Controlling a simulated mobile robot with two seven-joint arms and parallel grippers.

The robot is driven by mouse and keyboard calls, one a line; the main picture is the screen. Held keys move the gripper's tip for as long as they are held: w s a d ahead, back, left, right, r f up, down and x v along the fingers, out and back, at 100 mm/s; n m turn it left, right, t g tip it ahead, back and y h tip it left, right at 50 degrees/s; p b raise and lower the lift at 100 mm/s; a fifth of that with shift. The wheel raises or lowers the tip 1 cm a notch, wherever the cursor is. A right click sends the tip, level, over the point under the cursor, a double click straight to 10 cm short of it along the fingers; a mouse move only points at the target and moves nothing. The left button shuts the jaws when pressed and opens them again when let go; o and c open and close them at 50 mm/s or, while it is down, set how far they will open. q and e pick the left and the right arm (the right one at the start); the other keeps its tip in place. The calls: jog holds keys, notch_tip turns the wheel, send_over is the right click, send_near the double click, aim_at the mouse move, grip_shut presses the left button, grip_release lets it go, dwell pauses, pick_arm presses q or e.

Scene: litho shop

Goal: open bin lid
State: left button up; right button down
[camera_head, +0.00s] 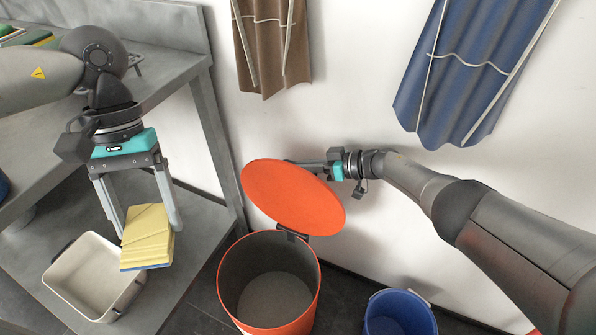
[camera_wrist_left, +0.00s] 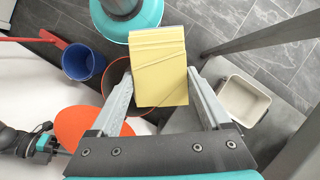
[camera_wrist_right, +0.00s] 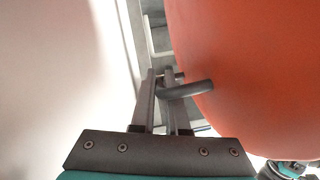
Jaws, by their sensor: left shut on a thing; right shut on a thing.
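The orange-red bin (camera_head: 232,285) stands on the floor with its mouth open and its inside looking empty. Its round lid (camera_head: 290,195) is raised and tilted at the back of the rim, near a dark hinge (camera_head: 291,234). My right gripper (camera_head: 305,166) is behind the lid, its fingertips partly hidden in the head view. In the right wrist view it is shut on the lid's grey bar handle (camera_wrist_right: 190,90). My left gripper (camera_head: 148,222) is shut on a yellow stack of sheets (camera_head: 146,240), held left of the bin; the stack also shows in the left wrist view (camera_wrist_left: 160,65).
A cream tub (camera_head: 62,282) stands on the grey lower shelf, beside the held stack. A grey bench (camera_head: 170,60) stands at left. A blue bucket (camera_head: 400,312) is right of the bin. Brown (camera_head: 270,45) and blue (camera_head: 465,70) cloths hang on the wall.

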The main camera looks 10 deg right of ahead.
dwell(0.3)
jog(key=c, duration=0.9)
grip_release()
pick_arm(q)
jog(key=shift+r, duration=0.1)
notch_tip(320, 180, up, 3)
jog(key=p, duration=0.3)
jog(key=shift+r, duration=0.1)
pick_arm(e)
jog(key=f+v, duration=0.1)
jog(key=v, duration=0.4)
jog(key=f+v, duration=0.1)
jog(key=v, duration=0.5)
jog(key=d+f+v, duration=0.1)
jog(key=v, duration=0.4)
jog(key=shift+s+d+f, duration=0.25)
jog(key=shift+s+f, duration=0.1)
pick_arm(q)
jog(key=shift+s, duration=0.1)
pick_arm(e)
jog(key=shift+s, duration=0.1)
